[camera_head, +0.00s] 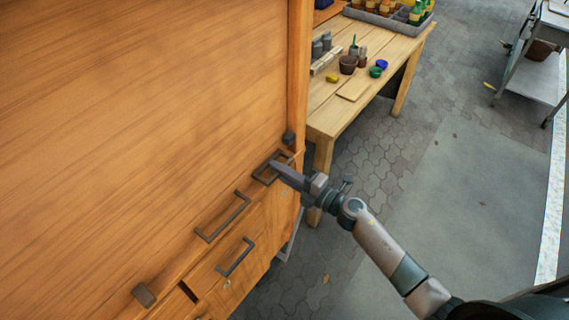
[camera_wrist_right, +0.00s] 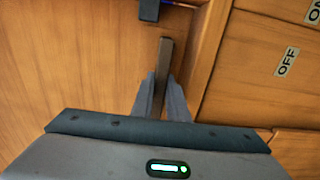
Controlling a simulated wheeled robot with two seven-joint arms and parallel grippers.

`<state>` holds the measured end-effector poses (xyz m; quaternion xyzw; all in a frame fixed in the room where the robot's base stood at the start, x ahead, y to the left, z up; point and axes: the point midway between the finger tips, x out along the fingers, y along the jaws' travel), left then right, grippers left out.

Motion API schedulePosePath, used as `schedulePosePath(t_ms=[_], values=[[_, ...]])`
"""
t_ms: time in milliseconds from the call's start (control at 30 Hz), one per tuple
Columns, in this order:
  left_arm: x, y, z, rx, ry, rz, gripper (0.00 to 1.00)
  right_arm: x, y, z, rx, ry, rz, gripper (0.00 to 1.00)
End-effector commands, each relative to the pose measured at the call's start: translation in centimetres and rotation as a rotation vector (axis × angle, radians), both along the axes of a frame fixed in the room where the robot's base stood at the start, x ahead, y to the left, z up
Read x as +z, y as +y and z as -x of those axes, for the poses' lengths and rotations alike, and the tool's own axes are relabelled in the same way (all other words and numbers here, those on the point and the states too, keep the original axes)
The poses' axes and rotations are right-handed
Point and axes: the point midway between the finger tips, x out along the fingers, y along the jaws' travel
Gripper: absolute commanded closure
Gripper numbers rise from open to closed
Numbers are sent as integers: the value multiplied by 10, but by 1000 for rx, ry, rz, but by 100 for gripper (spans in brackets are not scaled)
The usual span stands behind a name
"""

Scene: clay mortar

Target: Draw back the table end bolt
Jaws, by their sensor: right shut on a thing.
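A dark metal handle (camera_head: 264,178), seemingly the bolt's, is at the right end of the large wooden panel (camera_head: 150,90), near its lower edge. My right gripper (camera_head: 277,166) comes from the lower right and is shut on it. In the right wrist view the handle shows as a straight dark bar (camera_wrist_right: 165,55) between the fingers (camera_wrist_right: 161,95) of my right gripper. The fingers hide its near end. A small dark block (camera_head: 289,139) sits just above it by the post; a dark block (camera_wrist_right: 149,10) also shows in the wrist view. My left gripper is out of view.
Below the panel are a second handle (camera_head: 222,217) and a drawer handle (camera_head: 236,257). In the wrist view an "OFF" label (camera_wrist_right: 287,62) is on the wood at right. A workbench (camera_head: 345,115) with pots stands behind. Paved floor (camera_head: 400,180) is clear at right.

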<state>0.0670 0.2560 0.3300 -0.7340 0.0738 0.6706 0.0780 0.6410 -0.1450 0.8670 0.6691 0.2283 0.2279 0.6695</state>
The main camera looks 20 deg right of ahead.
Motion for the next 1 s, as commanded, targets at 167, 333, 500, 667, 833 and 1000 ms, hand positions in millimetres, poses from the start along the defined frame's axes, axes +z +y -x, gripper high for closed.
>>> schedulePosePath(t_ms=[167, 333, 500, 667, 833, 1000], values=[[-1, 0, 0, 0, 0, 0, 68, -3, 4, 3, 10, 3, -1, 84], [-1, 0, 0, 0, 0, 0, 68, -2, 3, 2, 9, 3, -2, 68], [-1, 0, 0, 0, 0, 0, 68, -2, 2, 2, 7, 2, -1, 68], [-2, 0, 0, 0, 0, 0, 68, -2, 0, 4, 6, 2, -1, 68], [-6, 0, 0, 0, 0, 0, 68, -3, -9, 14, 5, 2, 0, 68], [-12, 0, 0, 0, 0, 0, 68, -5, -24, 35, 6, 3, 1, 68]])
